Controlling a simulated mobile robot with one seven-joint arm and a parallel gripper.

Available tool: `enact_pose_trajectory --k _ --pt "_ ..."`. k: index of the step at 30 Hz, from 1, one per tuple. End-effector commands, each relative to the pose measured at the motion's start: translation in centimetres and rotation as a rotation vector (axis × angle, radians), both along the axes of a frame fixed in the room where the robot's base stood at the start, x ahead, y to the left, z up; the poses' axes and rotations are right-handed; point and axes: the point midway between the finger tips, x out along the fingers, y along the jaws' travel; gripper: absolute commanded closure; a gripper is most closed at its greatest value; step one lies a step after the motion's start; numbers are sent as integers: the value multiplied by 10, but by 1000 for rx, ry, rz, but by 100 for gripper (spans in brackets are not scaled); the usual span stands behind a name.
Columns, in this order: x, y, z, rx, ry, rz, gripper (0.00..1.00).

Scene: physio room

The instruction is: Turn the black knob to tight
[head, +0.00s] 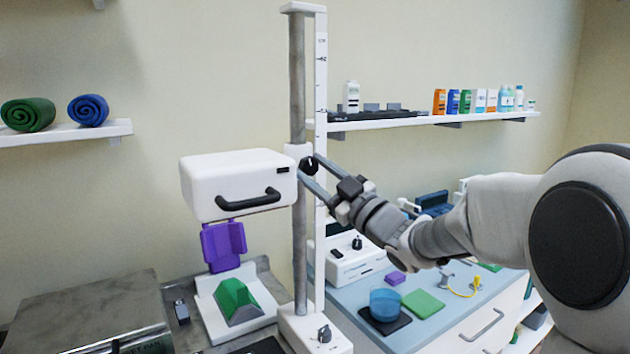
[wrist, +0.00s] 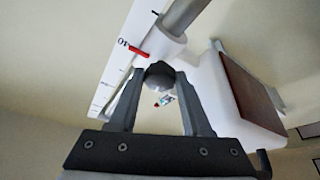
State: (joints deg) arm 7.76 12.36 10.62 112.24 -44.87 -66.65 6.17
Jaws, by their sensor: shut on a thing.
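The black knob (head: 308,165) sits on the side of the white carriage on the upright column, beside the white box head with the dark handle. In the wrist view the knob (wrist: 159,73) is a dark rounded cap between the two fingertips. My gripper (head: 306,168) reaches in from the right and is shut on this knob; it also shows in the wrist view (wrist: 160,85). The fingers cover part of the knob, and I cannot read any tight mark. A red pointer (wrist: 138,53) lies by the scale strip.
The white box head (head: 235,180) stands left of the column (head: 298,80), with a purple bracket (head: 222,245) below. A blue-topped cabinet (head: 455,310) holds a blue bowl (head: 385,303) and small items under my arm.

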Motion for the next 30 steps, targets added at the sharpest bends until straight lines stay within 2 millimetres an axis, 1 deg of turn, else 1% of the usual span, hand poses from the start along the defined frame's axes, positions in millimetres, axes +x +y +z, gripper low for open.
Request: enact_pose_trajectory --k 1,6,12,19,30 --pt "-1 1 -3 29 19 1 100" --pt "-1 1 -2 121 80 0 100" --pt "-1 2 -1 191 128 1 100" --pt "-1 2 0 227 153 1 100" --pt "-1 2 0 233 156 1 100"
